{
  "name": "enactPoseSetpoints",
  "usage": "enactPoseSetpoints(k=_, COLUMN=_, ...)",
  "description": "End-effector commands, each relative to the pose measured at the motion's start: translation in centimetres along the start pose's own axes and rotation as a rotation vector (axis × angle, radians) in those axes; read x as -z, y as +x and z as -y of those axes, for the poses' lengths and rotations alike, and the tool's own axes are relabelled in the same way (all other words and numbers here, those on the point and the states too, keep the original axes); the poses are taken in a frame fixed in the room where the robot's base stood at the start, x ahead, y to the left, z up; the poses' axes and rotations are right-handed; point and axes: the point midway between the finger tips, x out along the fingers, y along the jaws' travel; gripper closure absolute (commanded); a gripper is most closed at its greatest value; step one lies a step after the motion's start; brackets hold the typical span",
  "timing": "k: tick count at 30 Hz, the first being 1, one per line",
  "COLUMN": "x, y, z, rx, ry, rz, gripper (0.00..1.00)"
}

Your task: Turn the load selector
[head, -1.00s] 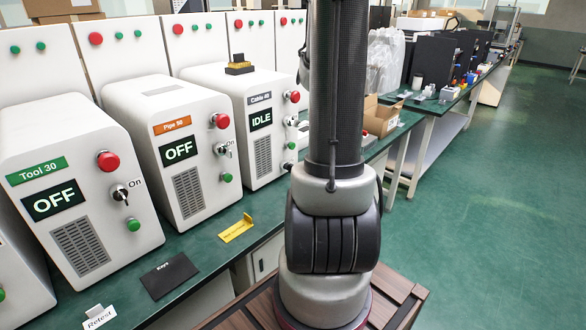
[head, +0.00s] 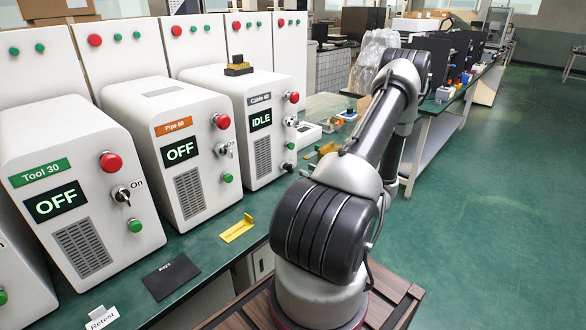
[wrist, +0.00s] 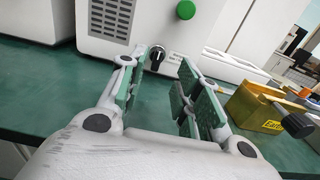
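A black knob with a white pointer line (wrist: 157,56) sits low on the front of a white machine (wrist: 118,15), beneath a green button (wrist: 186,9). In the head view this looks like the Cable 40 machine (head: 228,88), whose screen reads IDLE; its black knob (head: 287,167) is low on the right of its front. My gripper (wrist: 161,72) is open, with its two green-padded fingers apart and nothing between the pads. The knob appears beyond the fingertips, between them in the picture and nearer the left finger. No contact shows.
Pipe 50 (head: 155,112) and Tool 30 (head: 52,150) stand to the left, both reading OFF. A yellow bin (wrist: 256,108) stands right of my fingers in the wrist view. A yellow bracket (head: 237,229) and black card (head: 171,276) lie on the green bench. Floor at right is clear.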

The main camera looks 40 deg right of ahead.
Motion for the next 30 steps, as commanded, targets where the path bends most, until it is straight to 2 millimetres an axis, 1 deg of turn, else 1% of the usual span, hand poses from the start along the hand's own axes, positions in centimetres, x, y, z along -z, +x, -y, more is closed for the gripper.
enactPoseSetpoints(k=4, x=-0.3, y=1.7, z=-0.1, rx=-0.004, ry=0.002, rz=0.012, gripper=0.67)
enactPoseSetpoints(k=9, x=-0.4, y=4.7, z=-0.2, rx=-0.006, ry=0.0, rz=0.012, gripper=0.67)
enactPoseSetpoints(k=13, x=-0.4, y=6.5, z=-0.2, rx=-0.007, ry=0.001, rz=0.011, gripper=0.67)
enactPoseSetpoints(k=18, x=-0.4, y=7.6, z=-0.2, rx=-0.005, ry=0.002, rz=0.011, gripper=0.67)
enactPoseSetpoints(k=25, x=-0.4, y=7.7, z=-0.2, rx=-0.005, ry=0.002, rz=0.01, gripper=0.67)
enactPoseSetpoints(k=26, x=-0.4, y=7.7, z=-0.2, rx=-0.005, ry=0.002, rz=0.01, gripper=0.71)
enactPoseSetpoints(k=30, x=-0.4, y=7.6, z=-0.2, rx=-0.005, ry=0.002, rz=0.01, gripper=0.96)
